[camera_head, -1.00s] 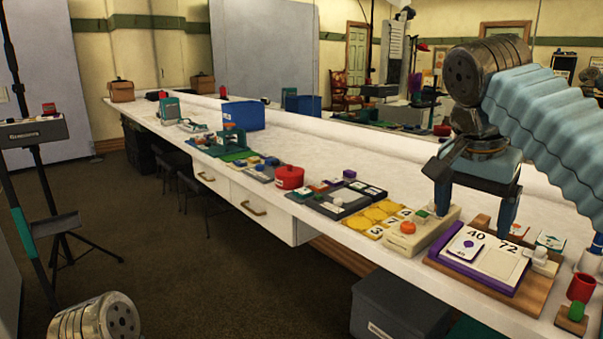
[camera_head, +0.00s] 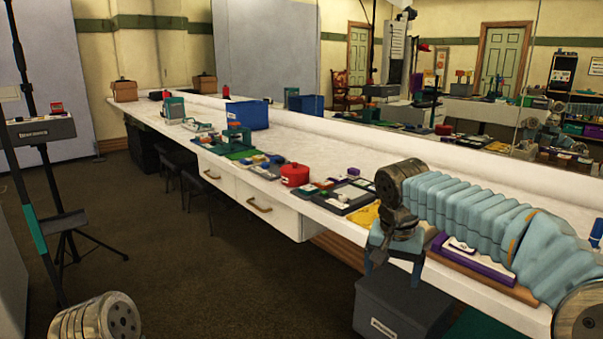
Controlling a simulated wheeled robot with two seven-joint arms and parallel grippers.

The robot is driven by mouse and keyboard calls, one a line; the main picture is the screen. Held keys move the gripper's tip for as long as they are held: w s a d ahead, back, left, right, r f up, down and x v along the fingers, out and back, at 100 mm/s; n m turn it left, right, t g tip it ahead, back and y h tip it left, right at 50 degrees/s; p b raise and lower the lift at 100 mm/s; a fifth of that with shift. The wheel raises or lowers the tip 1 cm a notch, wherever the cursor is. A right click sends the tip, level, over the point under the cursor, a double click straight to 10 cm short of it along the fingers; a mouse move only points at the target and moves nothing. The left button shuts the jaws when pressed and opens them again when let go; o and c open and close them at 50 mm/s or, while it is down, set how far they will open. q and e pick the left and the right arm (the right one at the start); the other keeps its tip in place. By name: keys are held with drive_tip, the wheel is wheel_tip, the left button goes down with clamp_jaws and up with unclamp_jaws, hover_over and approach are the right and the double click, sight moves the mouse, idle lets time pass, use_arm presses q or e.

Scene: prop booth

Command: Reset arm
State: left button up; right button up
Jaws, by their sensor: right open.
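My right arm, in a light blue ribbed sleeve, comes in from the right in the head view. My right gripper (camera_head: 394,270) points down with its fingers apart and nothing between them. It is in front of the counter's front edge, above a dark grey box (camera_head: 400,310). My left gripper is not in view; only a metal joint of mine shows at the bottom left.
The long white counter (camera_head: 330,148) runs to the back left. A red pot (camera_head: 294,175), a dark tray (camera_head: 348,197) and a blue bin (camera_head: 248,115) stand on it. A black tripod stand (camera_head: 65,225) is at the left. The floor between is clear.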

drive_tip(key=s+a+f+n+g+y, duration=0.1)
drive_tip(key=s+a+f+n+y, duration=0.15)
drive_tip(key=f, duration=1.15)
drive_tip(key=s+a+f+n+g+y, duration=0.1)
drive_tip(key=a+f, duration=0.3)
drive_tip(key=f, duration=1)
drive_tip(key=s+a+f+y, duration=0.1)
drive_tip(key=s+f, duration=1.6)
drive_tip(key=s, duration=0.2)
drive_tip(key=shift+s+f+t+y, duration=0.3)
drive_tip(key=shift+s+y, duration=0.05)
